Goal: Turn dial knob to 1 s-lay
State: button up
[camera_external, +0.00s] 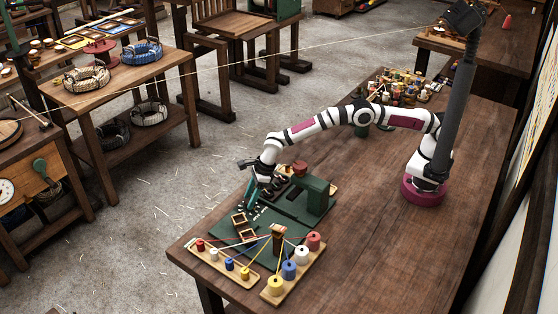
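My gripper (264,194) points down at the left side of a dark green machine (318,190) near the table's far left edge. The gripper is small and dark here, so I cannot tell whether its fingers are open or shut, or whether they touch anything. A reddish-brown round part (300,168) shows at the top of the machine, close to my wrist. I cannot make out the dial knob or its markings for sure; it may be hidden by the gripper or too small to see.
In front of the machine are a green mat (226,238) with small wooden frames, and colored spools (288,270) on wooden racks with strands to a wooden post (278,238). Many small jars (402,88) stand farther back. The table (385,245) is clear at right front.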

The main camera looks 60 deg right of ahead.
grip_shut()
jog(key=shift+n, duration=0.3)
jog(key=n+g, duration=0.1)
jog(key=n, duration=0.1)
jog(key=shift+w+d+n+y, duration=0.1)
jog(key=shift+w+n+y, duration=0.05)
jog(key=shift+n+y, duration=0.2)
jog(key=shift+n+g, duration=0.6)
jog(key=shift+n, duration=0.85)
jog(key=shift+o, duration=1.8)
grip_release()
